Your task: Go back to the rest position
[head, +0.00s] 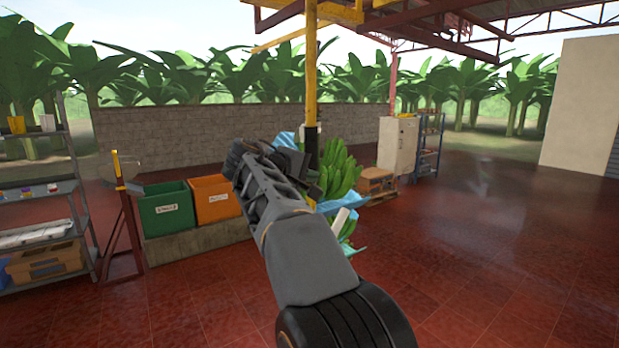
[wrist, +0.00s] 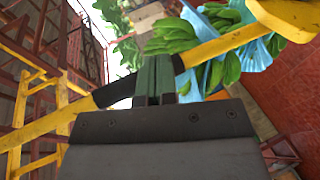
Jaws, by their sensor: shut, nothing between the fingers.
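My arm reaches up from the bottom of the head view, and my dark gripper (head: 290,158) is at its far end, in front of the yellow and black post (head: 311,75). Its fingertips are hard to make out there. In the wrist view my gripper (wrist: 155,72) has its two greenish fingers together with nothing between them. A bunch of green bananas (head: 340,172) with blue sheets hangs beside the post, partly behind my arm. The bunch (wrist: 180,32) is beyond the fingertips in the wrist view, and the post (wrist: 215,48) crosses diagonally behind the fingers.
A green bin (head: 166,210) and an orange bin (head: 215,200) stand on a low ledge at left. A metal shelf (head: 40,190) and a red stand (head: 125,225) are farther left. A cabinet (head: 397,145) stands behind. The red floor at right is open.

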